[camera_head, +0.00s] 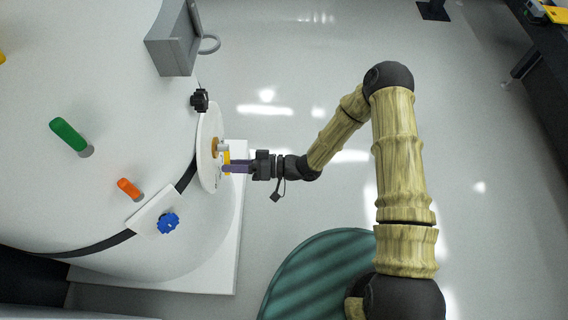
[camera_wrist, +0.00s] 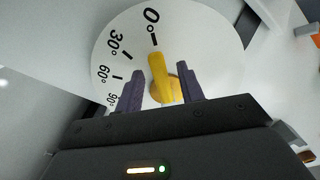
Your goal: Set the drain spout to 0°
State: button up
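The drain spout's yellow handle (camera_wrist: 161,76) is mounted on an orange-brown hub in front of a white dial (camera_wrist: 205,35) marked 0°, 30°, 60° and 90°. Its tip lies just below the 0° tick and points at it or very close to it. My gripper (camera_wrist: 162,82) has its two purple fingers on either side of the handle, with a visible gap on each side, so it is open around it. In the head view, the dial (camera_head: 207,150) sits on the tank's right side, with the yellow handle (camera_head: 227,158) at my gripper's tips (camera_head: 233,167).
The large white tank (camera_head: 80,200) fills the left. A grey bracket (camera_head: 172,50), a black knob (camera_head: 199,100), a blue knob (camera_head: 168,223), and green (camera_head: 68,134) and orange (camera_head: 128,188) handles are on it. The floor right of the dial is clear around my arm.

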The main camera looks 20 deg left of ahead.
jog(key=p+v, duration=0.2)
jog(key=v, duration=1.3)
jog(key=shift+d, duration=0.25)
